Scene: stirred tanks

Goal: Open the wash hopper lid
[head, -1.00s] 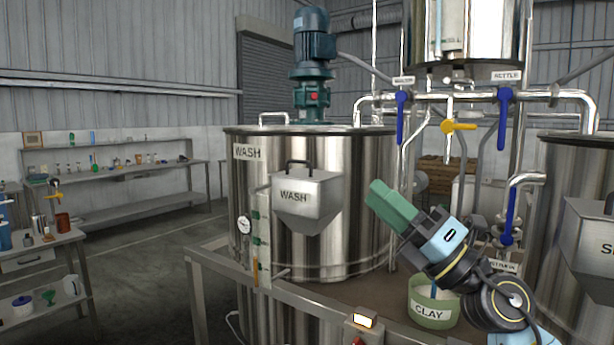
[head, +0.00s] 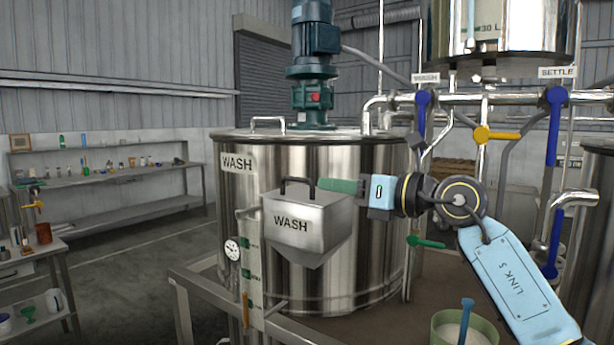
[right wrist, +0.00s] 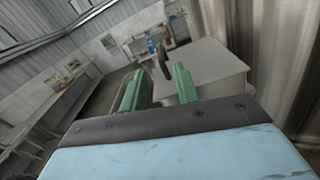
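The wash hopper (head: 305,225) is a grey metal box with a tapered bottom, marked WASH, on the front of the steel wash tank (head: 365,240). Its lid is down, with a black bar handle (head: 297,181) on top. My right gripper (head: 325,186) is level with the lid, just right of the handle. In the right wrist view its two green fingers (right wrist: 157,85) are apart, and the dark handle (right wrist: 164,66) shows near their tips, toward the right finger. The pale lid (right wrist: 212,68) lies beyond. I cannot tell whether the handle is between the fingers. My left gripper is out of view.
A green-rimmed tub (head: 483,330) with a blue-handled tool stands below my right arm. Pipes with blue valve levers (head: 553,130) and a yellow lever (head: 490,134) rise behind it. A metal rail (head: 215,300) runs in front of the tank.

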